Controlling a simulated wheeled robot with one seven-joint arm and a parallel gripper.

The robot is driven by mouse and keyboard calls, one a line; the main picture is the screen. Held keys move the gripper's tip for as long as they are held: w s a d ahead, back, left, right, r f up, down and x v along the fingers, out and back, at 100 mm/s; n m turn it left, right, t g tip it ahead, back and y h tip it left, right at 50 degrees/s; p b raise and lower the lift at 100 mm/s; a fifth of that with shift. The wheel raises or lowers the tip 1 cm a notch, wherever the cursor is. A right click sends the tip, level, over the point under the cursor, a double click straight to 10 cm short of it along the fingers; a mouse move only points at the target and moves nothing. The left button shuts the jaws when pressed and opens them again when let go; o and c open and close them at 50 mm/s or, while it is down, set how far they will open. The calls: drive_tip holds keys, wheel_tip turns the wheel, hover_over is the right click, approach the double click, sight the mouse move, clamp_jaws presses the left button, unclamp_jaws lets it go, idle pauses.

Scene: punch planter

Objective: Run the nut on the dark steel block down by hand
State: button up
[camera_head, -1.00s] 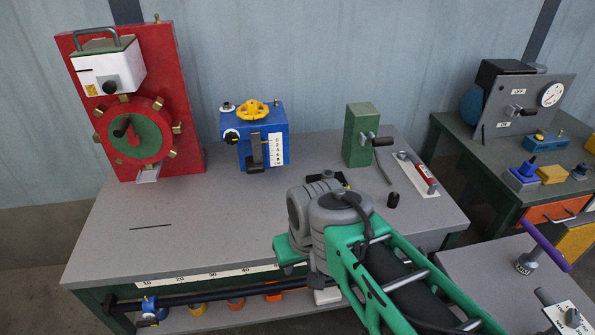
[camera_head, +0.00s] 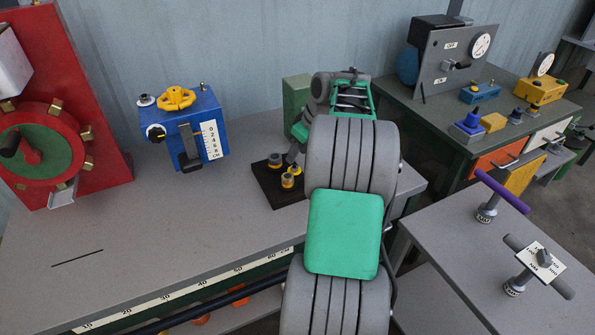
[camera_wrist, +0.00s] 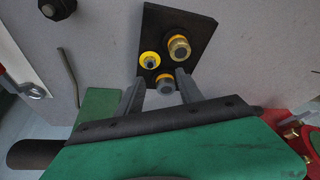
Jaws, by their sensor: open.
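The dark steel block (camera_head: 268,193) lies on the grey bench in the head view, left of my arm. In the wrist view the block (camera_wrist: 150,25) carries several round fittings. One is a brass-coloured hex nut (camera_wrist: 179,47) with a yellow ring under it. Another is a small grey stud (camera_wrist: 150,61) in a yellow ring. A third grey fitting (camera_wrist: 166,86) shows between my fingers. My gripper (camera_wrist: 160,90) is open, its two fingertips apart near the block's lower edge. Whether they touch that fitting I cannot tell. In the head view my arm hides most of the gripper.
A blue box with a yellow handwheel (camera_head: 176,98) stands left of the block. A green block (camera_head: 296,95) stands behind my arm.

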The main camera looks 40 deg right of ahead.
sight(295, 168)
drive_tip(key=f, duration=0.2)
drive_tip(key=w+d+f, duration=0.1)
drive_tip(key=f, duration=0.2)
drive_tip(key=w+f, duration=0.1)
drive_tip(key=f, duration=0.1)
drive_tip(key=shift+w+d+f, duration=0.2)
drive_tip(key=shift+d+f, duration=0.05)
drive_tip(key=shift+f, duration=0.1)
clamp_jaws()
